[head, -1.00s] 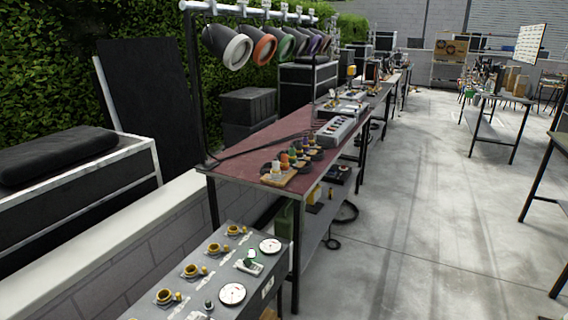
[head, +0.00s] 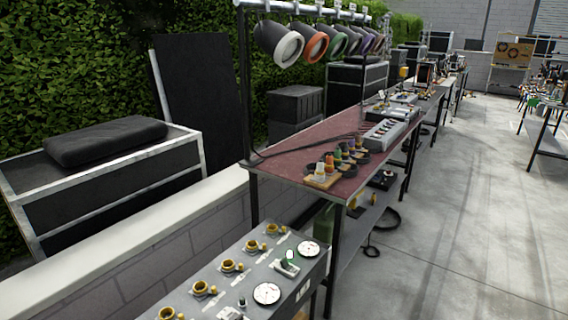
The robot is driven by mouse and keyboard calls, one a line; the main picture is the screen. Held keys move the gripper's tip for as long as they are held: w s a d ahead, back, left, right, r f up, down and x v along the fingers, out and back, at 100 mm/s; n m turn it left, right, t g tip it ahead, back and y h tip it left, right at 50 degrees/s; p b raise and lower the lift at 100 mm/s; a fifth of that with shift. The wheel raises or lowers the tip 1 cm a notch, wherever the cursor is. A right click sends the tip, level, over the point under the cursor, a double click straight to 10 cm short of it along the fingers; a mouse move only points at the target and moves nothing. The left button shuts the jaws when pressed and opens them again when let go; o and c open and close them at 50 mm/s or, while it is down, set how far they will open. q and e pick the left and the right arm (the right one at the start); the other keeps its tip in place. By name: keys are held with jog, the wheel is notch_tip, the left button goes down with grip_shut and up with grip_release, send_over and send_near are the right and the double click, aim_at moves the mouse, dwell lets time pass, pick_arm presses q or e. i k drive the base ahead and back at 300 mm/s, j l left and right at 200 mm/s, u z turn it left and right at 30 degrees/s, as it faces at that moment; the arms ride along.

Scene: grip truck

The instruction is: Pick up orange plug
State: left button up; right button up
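A row of several coloured plugs stands on the reddish top of the workbench (head: 290,157), in the middle of the head view. The small orange plug (head: 329,162) appears second from the near end, between a white plug (head: 320,169) and a green one (head: 337,156). It is small at this distance, and its lower part is hard to make out. Neither of my grippers is in view.
A grey panel (head: 215,302) with yellow sockets and round dials stands in front of the bench. Large coloured lamps (head: 279,43) hang from a rail above it. A low wall (head: 130,235) runs along the left. Open concrete floor (head: 460,220) lies to the right.

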aim_at(329, 163)
jog(key=i+l+u, duration=0.4)
jog(key=l, duration=0.25)
jog(key=l+u, duration=0.15)
jog(key=l, duration=0.15)
jog(key=i+l+u, duration=0.2)
jog(key=l, duration=0.2)
jog(key=i+l+u, duration=0.2)
jog(key=l, duration=0.15)
jog(key=k, duration=0.1)
